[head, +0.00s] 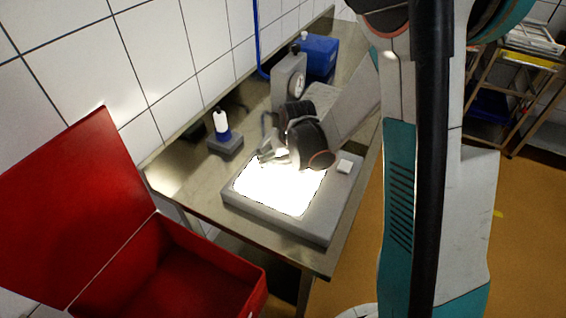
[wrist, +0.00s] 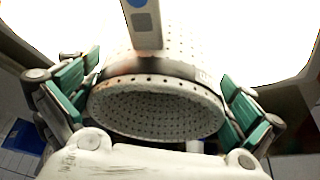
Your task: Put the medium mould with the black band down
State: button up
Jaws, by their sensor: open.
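A pale, perforated round mould (wrist: 180,60) fills the middle of the wrist view, with its open, hollow end facing the camera. In the head view my gripper (head: 272,153) is low over a brightly lit white panel (head: 275,192) set in a grey slab. The mould cannot be made out there because of glare and the arm.
The grey slab (head: 255,215) lies on a steel bench (head: 190,180). A grey unit with a dial (head: 289,78) and a blue box (head: 318,55) stand behind. An open red box (head: 165,270) is at front left.

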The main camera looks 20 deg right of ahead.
jog(key=shift+f, duration=0.25)
jog(key=c, duration=0.9)
jog(key=shift+r, duration=0.15)
